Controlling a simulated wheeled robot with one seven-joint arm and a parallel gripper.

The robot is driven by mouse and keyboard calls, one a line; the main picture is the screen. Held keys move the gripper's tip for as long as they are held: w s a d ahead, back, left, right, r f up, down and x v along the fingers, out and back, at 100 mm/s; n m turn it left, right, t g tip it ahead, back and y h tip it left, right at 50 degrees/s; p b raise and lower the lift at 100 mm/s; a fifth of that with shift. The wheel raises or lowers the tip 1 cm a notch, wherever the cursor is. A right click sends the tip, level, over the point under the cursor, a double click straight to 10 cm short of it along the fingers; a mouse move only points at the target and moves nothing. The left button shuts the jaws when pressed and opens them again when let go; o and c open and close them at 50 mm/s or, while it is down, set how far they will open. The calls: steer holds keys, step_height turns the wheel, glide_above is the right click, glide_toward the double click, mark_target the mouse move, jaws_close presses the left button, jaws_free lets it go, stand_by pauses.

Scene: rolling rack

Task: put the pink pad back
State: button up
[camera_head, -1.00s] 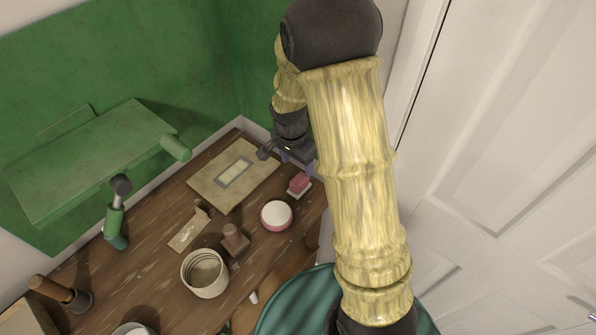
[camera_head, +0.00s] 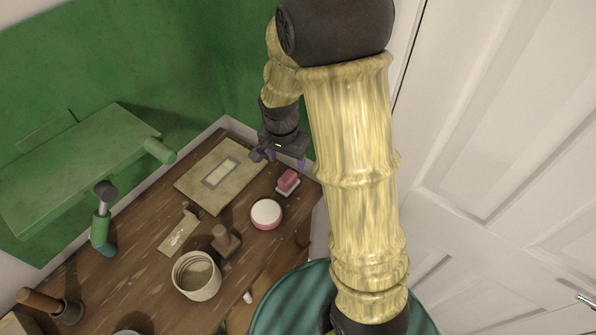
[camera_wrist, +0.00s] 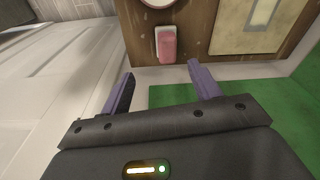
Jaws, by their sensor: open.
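A small pink block (camera_head: 288,180) on a white base sits near the right edge of the wooden table. It also shows in the wrist view (camera_wrist: 167,45), beyond my fingertips and a little right of the midpoint between them. A round pink-sided tin (camera_head: 266,213) with a white top stands beside it; only its edge shows in the wrist view (camera_wrist: 158,3). I cannot tell for certain which one is the pink pad. My gripper (camera_head: 284,159) is open and empty, near the pink block and apart from it. Its two purple fingers (camera_wrist: 160,72) are spread.
A beige board (camera_head: 193,188) with a framed panel lies left of the block. A wooden stamp (camera_head: 226,242), a ribbed cup (camera_head: 196,277) and a small card (camera_head: 177,237) stand or lie nearer. A green wall shelf (camera_head: 85,165) is left; a white door (camera_head: 510,130) is right.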

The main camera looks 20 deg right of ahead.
steer(key=s+r+n+t, duration=0.1)
steer(key=s+r+n, duration=0.4)
steer(key=s+n, duration=0.3)
steer(key=s+d, duration=0.1)
steer(key=s, duration=0.2)
steer(key=shift+s+n+y, duration=0.15)
steer(key=shift+n+y, duration=0.25)
